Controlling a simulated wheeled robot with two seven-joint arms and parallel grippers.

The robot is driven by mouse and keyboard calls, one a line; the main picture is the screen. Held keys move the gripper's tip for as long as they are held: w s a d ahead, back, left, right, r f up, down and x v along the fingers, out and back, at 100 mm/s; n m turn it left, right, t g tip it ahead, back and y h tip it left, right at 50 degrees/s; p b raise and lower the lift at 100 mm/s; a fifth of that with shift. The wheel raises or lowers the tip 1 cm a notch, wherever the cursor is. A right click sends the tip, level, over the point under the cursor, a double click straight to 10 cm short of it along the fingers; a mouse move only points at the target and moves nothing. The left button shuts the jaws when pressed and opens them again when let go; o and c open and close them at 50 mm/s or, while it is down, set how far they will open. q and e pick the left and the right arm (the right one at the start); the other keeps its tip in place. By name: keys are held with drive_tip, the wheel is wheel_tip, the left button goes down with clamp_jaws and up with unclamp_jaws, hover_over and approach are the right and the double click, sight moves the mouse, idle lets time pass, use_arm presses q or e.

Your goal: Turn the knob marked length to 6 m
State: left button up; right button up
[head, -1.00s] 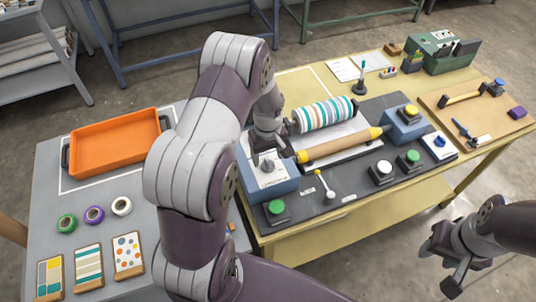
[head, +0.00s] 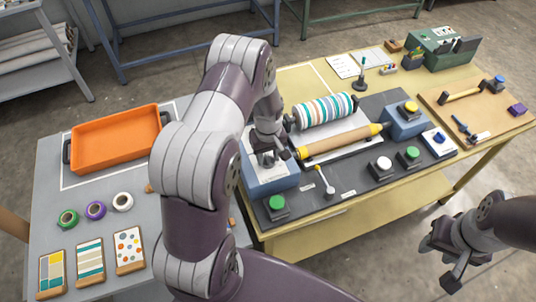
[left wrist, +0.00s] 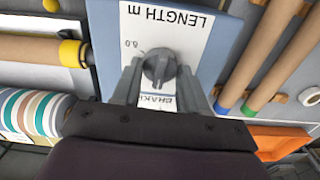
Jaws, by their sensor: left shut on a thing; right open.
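The dark grey round knob (left wrist: 158,68) sits on a white plate (left wrist: 190,25) printed "LENGTH m", upside down in the left wrist view. An "8.0" mark shows beside the knob; other marks are hidden or too small to read. The plate is on the blue block (head: 272,186) at the left end of the press. My left gripper (left wrist: 160,78) has a finger on either side of the knob and is shut on it. In the head view my left gripper (head: 268,157) covers most of the knob. My right gripper (head: 448,252) is open and empty, off the table's front edge.
A striped roller (head: 325,111) and a tan roller (head: 340,146) lie right of the block. A small lever (head: 324,182) and a green button (head: 277,203) stand in front. An orange tray (head: 117,138) is on the grey table at left.

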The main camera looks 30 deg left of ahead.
use_arm(q)
drive_tip(key=m, duration=0.5)
drive_tip(key=shift+m+b, duration=0.3)
drive_tip(key=m, duration=1.1)
drive_tip(key=shift+w+m+b, duration=0.1)
drive_tip(key=shift+m+b, duration=0.25)
drive_tip(key=shift+m, duration=0.05)
drive_tip(key=m, duration=0.5)
drive_tip(key=shift+r+m, duration=0.1)
drive_tip(key=shift+m, duration=0.3)
drive_tip(key=o, duration=1.1)
drive_tip(key=shift+c, duration=0.2)
